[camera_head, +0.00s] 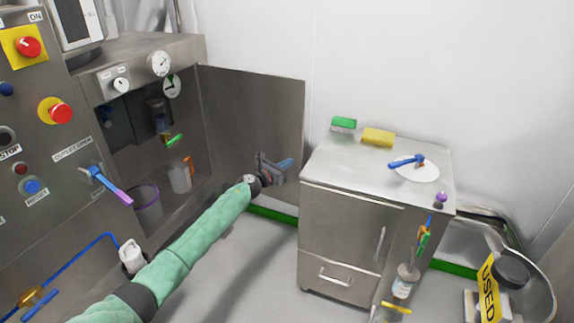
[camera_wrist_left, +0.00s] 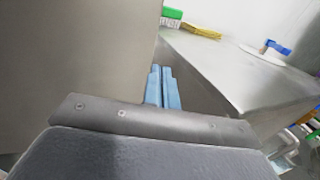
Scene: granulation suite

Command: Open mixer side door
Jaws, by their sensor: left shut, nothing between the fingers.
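The mixer side door (camera_head: 256,122) is a flat grey metal panel. It stands swung out from the mixer cabinet (camera_head: 150,48), and the compartment behind it shows. My left arm, in a green sleeve, reaches across the head view. My left gripper (camera_head: 290,163) has blue fingers that are shut and empty, near the door's lower free edge. In the left wrist view the door (camera_wrist_left: 75,55) fills the left side, and the shut fingers (camera_wrist_left: 162,72) point along its edge. I cannot tell whether they touch it. My right gripper is not in view.
A steel cabinet (camera_head: 340,240) stands right of the door, with a green brush (camera_head: 344,124), a yellow brush (camera_head: 378,137) and a blue-handled tool (camera_head: 406,161) on top. A purple-rimmed bucket (camera_head: 146,207) and bottle (camera_head: 180,178) sit inside the mixer. A yellow USED sign (camera_head: 488,290) stands at lower right.

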